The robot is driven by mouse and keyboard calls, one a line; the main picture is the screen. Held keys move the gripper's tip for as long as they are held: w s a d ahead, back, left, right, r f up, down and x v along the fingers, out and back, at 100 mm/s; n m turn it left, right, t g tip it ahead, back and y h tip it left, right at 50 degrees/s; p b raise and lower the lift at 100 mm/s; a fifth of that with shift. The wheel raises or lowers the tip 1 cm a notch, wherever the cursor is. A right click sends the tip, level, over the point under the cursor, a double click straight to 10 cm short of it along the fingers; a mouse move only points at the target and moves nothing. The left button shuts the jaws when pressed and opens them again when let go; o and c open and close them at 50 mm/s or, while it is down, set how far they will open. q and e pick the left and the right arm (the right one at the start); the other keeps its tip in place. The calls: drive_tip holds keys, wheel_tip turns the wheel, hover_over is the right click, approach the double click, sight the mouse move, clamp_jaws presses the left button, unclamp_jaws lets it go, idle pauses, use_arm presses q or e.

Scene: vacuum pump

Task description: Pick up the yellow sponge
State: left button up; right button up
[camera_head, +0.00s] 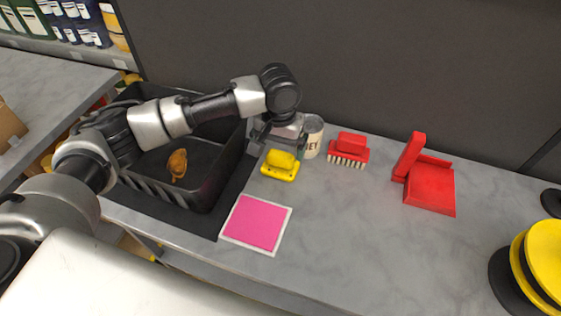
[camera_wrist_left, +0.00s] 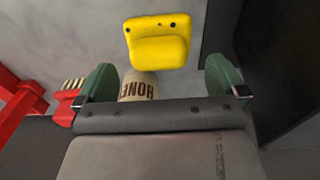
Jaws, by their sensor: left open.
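The yellow sponge (camera_head: 280,165) lies on the grey counter, just right of the black bin and above the pink square. In the left wrist view the sponge (camera_wrist_left: 158,42) shows beyond the fingertips, roughly centred between them, with dark dots along one edge. My left gripper (camera_head: 278,138) is open and empty, behind the sponge in the head view. Its two green fingers (camera_wrist_left: 160,78) stand wide apart in the left wrist view and do not touch the sponge. My right gripper is not in view.
A honey can (camera_head: 313,136) stands close beside the left gripper. A black bin (camera_head: 222,185) holds an orange-brown item (camera_head: 177,164). A pink square (camera_head: 256,222) lies in front.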

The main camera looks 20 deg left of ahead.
sight(280, 153)
use_arm(q)
wheel_tip(280, 153, down, 4)
drive_tip(key=shift+w+d+r, duration=0.1)
drive_tip(key=shift+r, duration=0.1)
drive_tip(key=shift+f+p, duration=0.2)
drive_tip(key=shift+p, duration=0.1)
drive_tip(key=shift+c, duration=0.6)
drive_tip(key=c, duration=0.8)
drive_tip(key=shift+c, duration=0.2)
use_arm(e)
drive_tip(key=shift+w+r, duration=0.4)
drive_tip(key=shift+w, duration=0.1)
